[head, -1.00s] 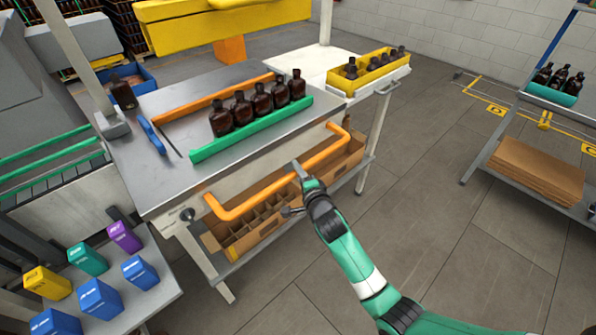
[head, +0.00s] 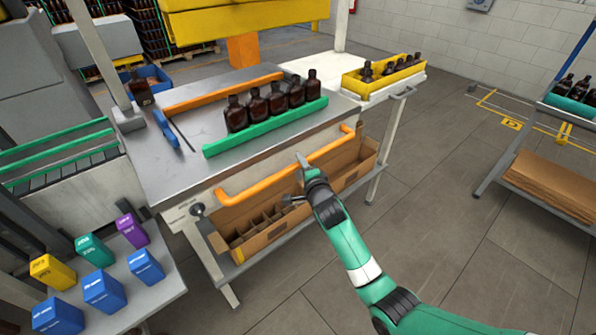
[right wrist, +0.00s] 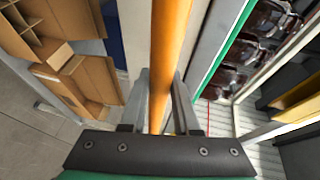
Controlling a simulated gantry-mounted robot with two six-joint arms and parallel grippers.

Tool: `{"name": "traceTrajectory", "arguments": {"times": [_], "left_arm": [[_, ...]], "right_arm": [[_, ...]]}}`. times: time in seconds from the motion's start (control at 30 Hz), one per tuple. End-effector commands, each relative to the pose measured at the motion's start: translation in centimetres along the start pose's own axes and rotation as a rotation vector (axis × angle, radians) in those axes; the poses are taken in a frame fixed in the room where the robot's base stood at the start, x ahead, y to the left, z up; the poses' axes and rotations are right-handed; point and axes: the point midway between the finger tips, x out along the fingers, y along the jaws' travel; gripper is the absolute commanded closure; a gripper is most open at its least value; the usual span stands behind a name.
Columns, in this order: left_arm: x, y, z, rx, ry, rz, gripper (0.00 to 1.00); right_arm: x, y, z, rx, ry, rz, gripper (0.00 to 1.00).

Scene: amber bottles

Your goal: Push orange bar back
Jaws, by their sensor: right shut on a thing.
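The orange bar (head: 262,187) is a long handle with bent ends along the front of the metal workbench (head: 180,190). My right gripper (head: 303,165) is shut on it near its middle. In the right wrist view the orange bar (right wrist: 172,45) runs between the two fingers (right wrist: 161,105). A short gap shows between the bar and the bench front. My left gripper is not in view.
Several amber bottles (head: 257,107) stand behind a green rail (head: 265,127) on the bench, with an orange rail (head: 225,92) farther back. A cardboard divider box (head: 265,240) sits on the shelf below.

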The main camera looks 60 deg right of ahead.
Motion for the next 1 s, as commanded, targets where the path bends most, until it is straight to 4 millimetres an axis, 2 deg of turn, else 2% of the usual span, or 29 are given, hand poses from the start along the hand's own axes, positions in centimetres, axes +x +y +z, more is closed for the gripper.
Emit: {"name": "traceTrajectory", "arguments": {"times": [0.17,0.2,0.33,0.63,0.73,0.87,1.0], "left_arm": [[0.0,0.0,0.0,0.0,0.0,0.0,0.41],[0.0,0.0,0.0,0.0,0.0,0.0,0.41],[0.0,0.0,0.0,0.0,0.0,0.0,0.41],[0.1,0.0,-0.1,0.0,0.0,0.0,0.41],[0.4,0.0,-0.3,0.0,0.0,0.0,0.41],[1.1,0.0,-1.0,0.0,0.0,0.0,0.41],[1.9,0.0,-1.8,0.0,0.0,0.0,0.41]], "right_arm": [[0.0,0.3,0.1,-0.001,-0.002,0.008,1.0],[0.0,0.3,0.1,-0.001,-0.002,0.008,0.65],[0.0,0.3,0.1,-0.001,-0.002,0.007,0.41],[-0.1,0.2,0.1,-0.001,-0.002,0.005,0.41],[-0.8,0.1,0.1,-0.001,-0.003,0.006,0.41],[-3.0,-0.1,0.2,-0.001,-0.004,0.006,0.41],[-6.4,-0.1,0.1,-0.001,-0.004,0.006,0.41]]}}
